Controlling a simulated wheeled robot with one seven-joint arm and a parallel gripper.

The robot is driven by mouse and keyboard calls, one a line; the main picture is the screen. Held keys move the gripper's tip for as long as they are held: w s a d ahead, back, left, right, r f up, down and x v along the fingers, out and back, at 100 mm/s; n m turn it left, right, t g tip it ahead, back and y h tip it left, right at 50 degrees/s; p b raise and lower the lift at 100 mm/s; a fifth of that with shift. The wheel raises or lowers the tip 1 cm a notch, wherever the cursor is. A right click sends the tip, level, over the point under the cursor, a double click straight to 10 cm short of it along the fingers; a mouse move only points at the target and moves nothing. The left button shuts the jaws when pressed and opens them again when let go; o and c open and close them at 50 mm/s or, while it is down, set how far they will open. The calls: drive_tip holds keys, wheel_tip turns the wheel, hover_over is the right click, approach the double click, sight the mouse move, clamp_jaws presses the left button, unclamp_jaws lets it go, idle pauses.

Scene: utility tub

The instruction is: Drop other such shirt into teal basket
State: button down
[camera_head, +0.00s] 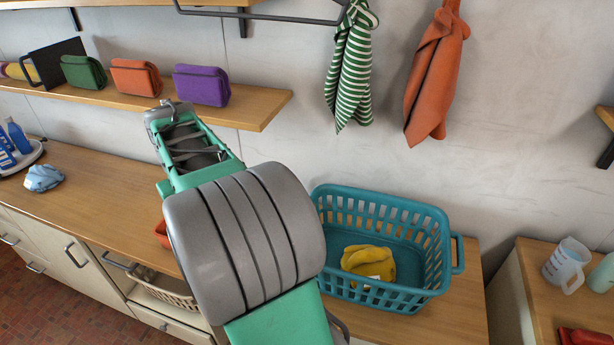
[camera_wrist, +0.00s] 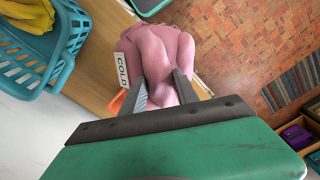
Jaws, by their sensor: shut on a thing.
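A pink crumpled shirt (camera_wrist: 158,50) is held between the two fingers of my gripper (camera_wrist: 160,92) in the wrist view. The teal basket (camera_head: 447,228) stands on the wooden counter at the right of my arm in the head view, with a yellow crumpled cloth (camera_head: 370,262) inside it. The basket (camera_wrist: 62,75) also shows at the left of the wrist view, with the yellow cloth (camera_wrist: 22,12) in it. The pink shirt is outside the basket, to its right in the wrist view. In the head view my arm hides the gripper and the pink shirt.
A white label reading COLD (camera_wrist: 122,75) and an orange edge (camera_wrist: 116,102) show beside the shirt. A striped cloth (camera_head: 352,65) and an orange cloth (camera_head: 434,75) hang above the basket. A shelf (camera_head: 255,108) holds folded bundles. A pale blue cloth (camera_head: 42,178) lies on the left counter.

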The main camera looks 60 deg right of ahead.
drive_tip(key=s+d+r+m+p, duration=0.1)
drive_tip(key=s+d+m+p, duration=0.1)
drive_tip(key=s+d, duration=0.55)
drive_tip(key=s+d+r+m+p, duration=0.15)
drive_tip(key=s+d, duration=0.25)
drive_tip(key=d, duration=0.6)
drive_tip(key=s+d+m+p, duration=0.2)
drive_tip(key=s+d, duration=0.3)
drive_tip(key=s, duration=0.5)
drive_tip(key=s+d+m+p, duration=0.1)
drive_tip(key=s+d+m, duration=0.2)
drive_tip(key=s+d, duration=0.5)
wheel_tip(320, 180, down, 6)
drive_tip(key=s+a+b, duration=0.1)
drive_tip(key=a+b, duration=0.1)
drive_tip(key=shift+s+f+b, duration=0.15)
drive_tip(key=shift+s+b, duration=0.2)
drive_tip(key=shift+b, duration=0.05)
drive_tip(key=shift+a, duration=0.1)
drive_tip(key=c, duration=0.8)
unclamp_jaws()
drive_tip(key=shift+c, duration=0.2)
